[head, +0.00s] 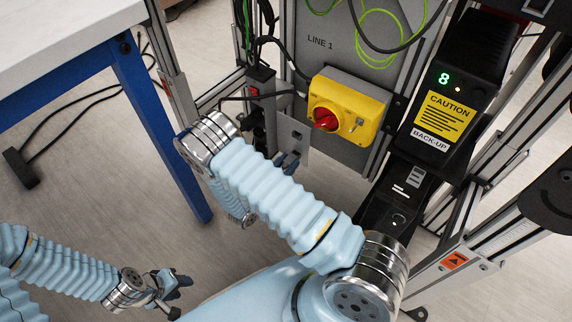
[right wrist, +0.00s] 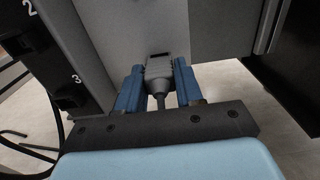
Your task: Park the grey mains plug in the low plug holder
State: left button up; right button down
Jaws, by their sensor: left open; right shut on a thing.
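The grey mains plug (right wrist: 159,68) is between the blue fingers of my right gripper (right wrist: 158,85), its cable running back toward the wrist. Its front end is at a light grey plate, just below a small dark slot (right wrist: 159,54). I cannot tell whether the plug touches the plate. In the head view this plate, which looks like the plug holder (head: 293,134), is low beside the cabinet; my right gripper (head: 288,164) is at its lower part, mostly hidden by my arm. My left gripper (head: 180,283) is open and empty above the floor at lower left.
A black socket strip (right wrist: 70,90) with numbered outlets stands left of the plate; it also shows in the head view (head: 261,90). A yellow box with a red knob (head: 345,105) and a black back-up unit (head: 450,95) are to the right. A blue-legged table (head: 150,100) stands at left.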

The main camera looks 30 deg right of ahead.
jog(key=c, duration=0.6)
grip_release()
jog(key=shift+c, duration=0.2)
jog(key=shift+a, duration=0.1)
